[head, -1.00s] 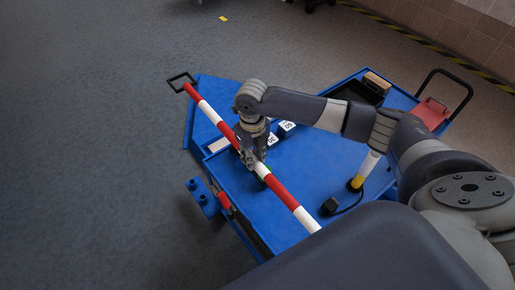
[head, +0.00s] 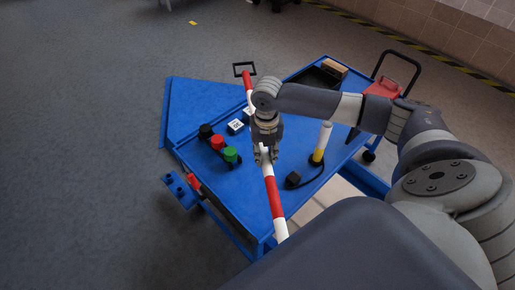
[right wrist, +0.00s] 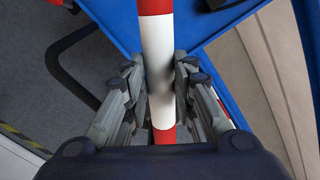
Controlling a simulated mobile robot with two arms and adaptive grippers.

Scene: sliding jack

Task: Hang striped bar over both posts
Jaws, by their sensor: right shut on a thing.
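The red and white striped bar (head: 272,195) is held above the blue cart, running from the far middle to the near edge. A black rectangular loop (head: 243,69) is at its far end. My right gripper (head: 265,158) is shut on the bar near its middle. In the right wrist view the bar (right wrist: 158,50) passes between the fingers (right wrist: 160,95), with a white band there. No pair of posts for the bar can be made out for sure. My left gripper is not in view.
The blue cart top (head: 250,185) holds black, red (head: 217,142) and green (head: 230,154) knobs, labelled blocks (head: 235,127), and a white-yellow cylinder (head: 321,143) with a cable. A blue bracket (head: 180,190) sticks out at left. Open floor lies left.

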